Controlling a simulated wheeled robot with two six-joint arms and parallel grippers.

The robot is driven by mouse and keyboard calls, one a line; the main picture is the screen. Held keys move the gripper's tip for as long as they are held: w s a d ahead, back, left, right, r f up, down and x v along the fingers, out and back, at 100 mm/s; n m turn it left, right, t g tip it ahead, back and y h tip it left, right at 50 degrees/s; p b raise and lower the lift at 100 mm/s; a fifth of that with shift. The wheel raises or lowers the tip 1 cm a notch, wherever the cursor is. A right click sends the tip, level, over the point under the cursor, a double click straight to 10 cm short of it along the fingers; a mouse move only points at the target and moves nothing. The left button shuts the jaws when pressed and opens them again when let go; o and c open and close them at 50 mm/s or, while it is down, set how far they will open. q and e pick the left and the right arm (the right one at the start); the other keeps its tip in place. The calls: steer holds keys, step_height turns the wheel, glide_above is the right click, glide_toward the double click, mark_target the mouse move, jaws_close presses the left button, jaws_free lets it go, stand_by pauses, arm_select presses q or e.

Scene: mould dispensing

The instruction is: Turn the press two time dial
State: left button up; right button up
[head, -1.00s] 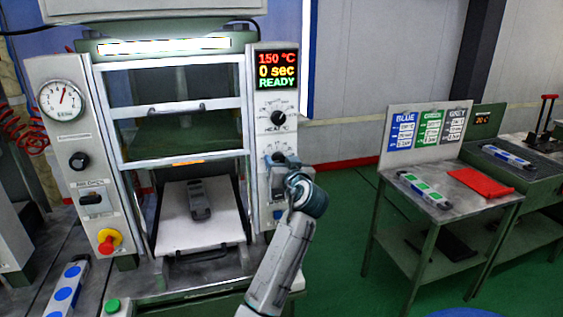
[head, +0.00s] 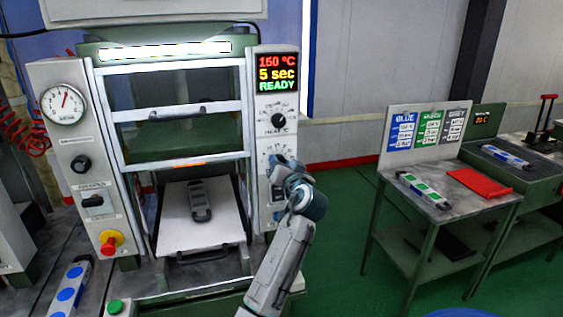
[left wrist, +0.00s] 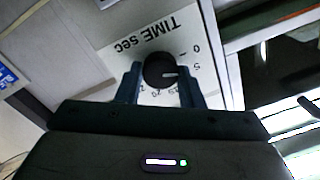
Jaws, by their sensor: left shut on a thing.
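The press (head: 180,120) stands upright at the left of the head view. Its right panel has a display (head: 277,73) reading 5 sec and READY. The black time dial (left wrist: 158,70) shows in the left wrist view, under the label "TIME sec", with its white mark near 5. My left gripper (left wrist: 160,88) is shut on this dial, one finger on each side. In the head view my left gripper (head: 277,166) is at the right panel, below the heat dial (head: 278,121), and hides the time dial. My right gripper is not in view.
A red and yellow stop button (head: 110,241) and a green button (head: 115,306) are on the press. A table (head: 455,207) with a green-dotted mould stands at the right, with clear green floor between.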

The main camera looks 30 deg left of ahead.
arm_select(q)
steer(key=shift+f+m+t+h+p, duration=0.1)
steer(key=shift+m+t+h+p, duration=0.1)
steer(key=shift+m+p, duration=5.1)
steer(key=shift+f+m+t+h+p, duration=0.15)
steer(key=shift+m+p, duration=2.45)
steer(key=shift+m, duration=5.3)
steer(key=o, duration=1)
steer(key=shift+s, duration=0.1)
